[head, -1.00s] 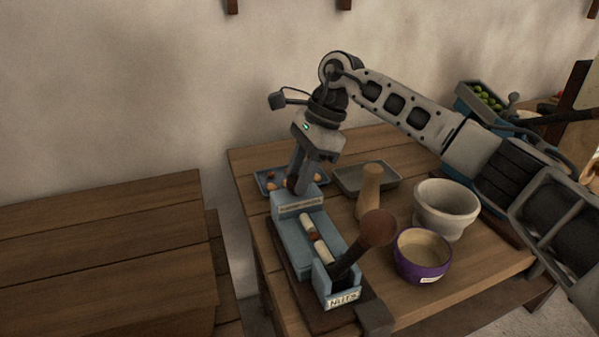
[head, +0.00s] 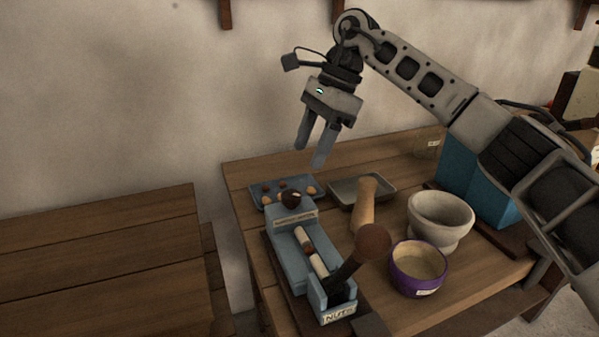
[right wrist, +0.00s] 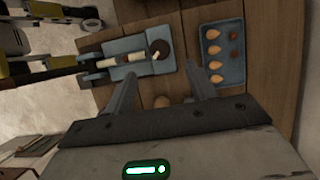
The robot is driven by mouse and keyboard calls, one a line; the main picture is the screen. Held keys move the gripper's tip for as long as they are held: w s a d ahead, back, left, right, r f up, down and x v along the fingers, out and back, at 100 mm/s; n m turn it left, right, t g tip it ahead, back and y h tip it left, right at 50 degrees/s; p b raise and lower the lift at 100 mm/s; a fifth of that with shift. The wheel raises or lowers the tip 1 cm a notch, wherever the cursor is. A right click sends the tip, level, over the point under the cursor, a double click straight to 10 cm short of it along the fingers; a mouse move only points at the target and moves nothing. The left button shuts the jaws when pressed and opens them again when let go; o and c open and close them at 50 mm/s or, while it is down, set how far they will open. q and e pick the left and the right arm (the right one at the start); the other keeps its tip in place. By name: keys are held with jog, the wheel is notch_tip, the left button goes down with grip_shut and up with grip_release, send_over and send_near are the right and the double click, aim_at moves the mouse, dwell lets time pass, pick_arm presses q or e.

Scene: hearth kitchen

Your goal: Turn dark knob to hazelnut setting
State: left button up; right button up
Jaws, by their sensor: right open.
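The dark knob (head: 291,200) sits on the far end of the blue nutcracker (head: 292,256), above a small label strip (head: 296,217) too small to read. In the right wrist view the knob (right wrist: 159,48) shows as a dark round cap with a light mark on it. My right gripper (head: 310,156) is open and empty, raised above and behind the knob and apart from it. Its two fingers (right wrist: 160,88) also show in the right wrist view, with the knob beyond them. My left gripper is not in the head view.
A blue tray of nuts (head: 257,203) and a grey tray (head: 346,200) lie behind. A wooden pestle (head: 366,204), stone mortar (head: 440,215) and purple bowl (head: 419,283) stand to the right.

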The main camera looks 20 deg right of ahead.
jog(key=v, duration=0.7)
jog(key=shift+p, duration=0.3)
jog(key=shift+r, duration=0.1)
